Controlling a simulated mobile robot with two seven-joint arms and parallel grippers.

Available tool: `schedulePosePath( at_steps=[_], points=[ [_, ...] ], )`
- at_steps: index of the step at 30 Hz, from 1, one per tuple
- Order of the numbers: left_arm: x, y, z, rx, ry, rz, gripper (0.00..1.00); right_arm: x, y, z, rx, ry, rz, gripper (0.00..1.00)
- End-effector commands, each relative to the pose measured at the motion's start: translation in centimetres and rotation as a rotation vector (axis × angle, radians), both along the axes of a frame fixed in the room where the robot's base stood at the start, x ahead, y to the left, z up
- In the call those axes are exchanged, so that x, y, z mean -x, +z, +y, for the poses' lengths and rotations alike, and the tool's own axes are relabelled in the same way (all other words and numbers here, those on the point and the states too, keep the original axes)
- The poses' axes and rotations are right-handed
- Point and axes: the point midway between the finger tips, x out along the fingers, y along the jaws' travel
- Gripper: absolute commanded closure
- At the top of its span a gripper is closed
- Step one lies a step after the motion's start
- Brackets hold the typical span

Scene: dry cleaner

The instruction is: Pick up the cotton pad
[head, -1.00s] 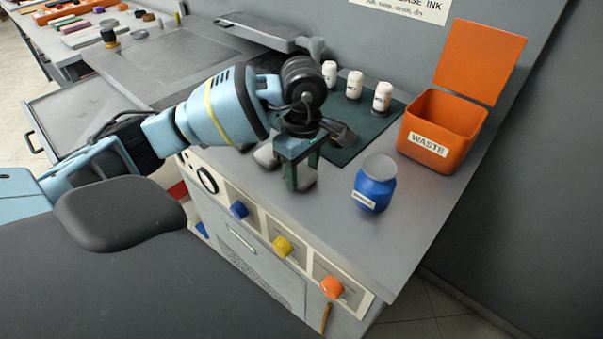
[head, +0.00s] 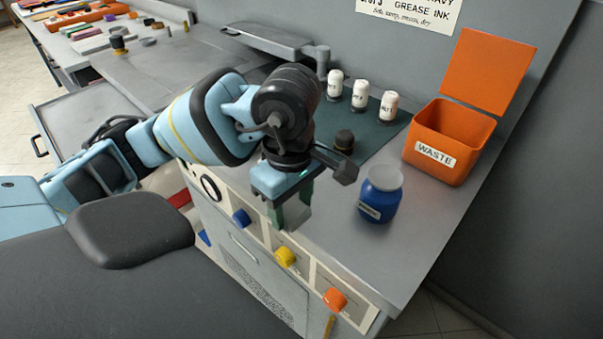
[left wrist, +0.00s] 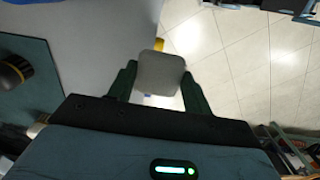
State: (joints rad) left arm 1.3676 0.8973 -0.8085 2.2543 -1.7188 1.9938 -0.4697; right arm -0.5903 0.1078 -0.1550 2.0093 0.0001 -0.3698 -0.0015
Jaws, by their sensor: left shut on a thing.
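My left gripper (head: 290,215) hangs over the front edge of the grey worktop, above the coloured knobs, pointing down. In the left wrist view, a pale grey, rounded square pad (left wrist: 160,73) sits between the two dark green fingers of my left gripper (left wrist: 160,84). I take it to be the cotton pad, and the fingers are shut on it. The pad is above the floor and the counter's edge in that view. In the head view the pad is hard to make out between the fingers. My right gripper is in no view.
An orange waste bin (head: 448,150) with its lid up stands at the back right. A blue jar (head: 379,200) stands right of my gripper. Several white bottles (head: 360,91) and a black-topped object (head: 344,141) stand on the green mat (head: 377,138). The right front worktop is clear.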

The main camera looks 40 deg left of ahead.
Motion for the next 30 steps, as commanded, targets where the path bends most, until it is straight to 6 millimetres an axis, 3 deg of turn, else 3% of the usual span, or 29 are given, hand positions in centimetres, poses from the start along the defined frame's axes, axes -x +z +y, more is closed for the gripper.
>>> schedulePosePath(
  at_steps=[3, 9, 21, 22, 25, 30],
  points=[
    [2.0, 0.2, -1.0, 0.001, -0.004, -0.001, 0.75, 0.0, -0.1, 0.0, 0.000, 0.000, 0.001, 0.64],
    [3.9, 0.5, -1.8, 0.001, -0.001, -0.002, 0.75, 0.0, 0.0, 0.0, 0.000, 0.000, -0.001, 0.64],
    [4.5, 0.5, -2.1, 0.001, 0.001, 0.000, 0.75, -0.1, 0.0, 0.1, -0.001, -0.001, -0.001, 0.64],
    [4.5, 0.5, -2.1, 0.001, 0.001, 0.000, 0.54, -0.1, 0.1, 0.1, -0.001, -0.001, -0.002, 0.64],
    [4.4, 0.5, -2.1, 0.001, 0.001, 0.000, 0.67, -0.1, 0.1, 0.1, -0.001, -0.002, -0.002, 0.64],
    [4.3, 0.3, -2.2, 0.001, -0.026, 0.001, 0.68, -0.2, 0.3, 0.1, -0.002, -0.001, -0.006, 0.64]
  ],
)
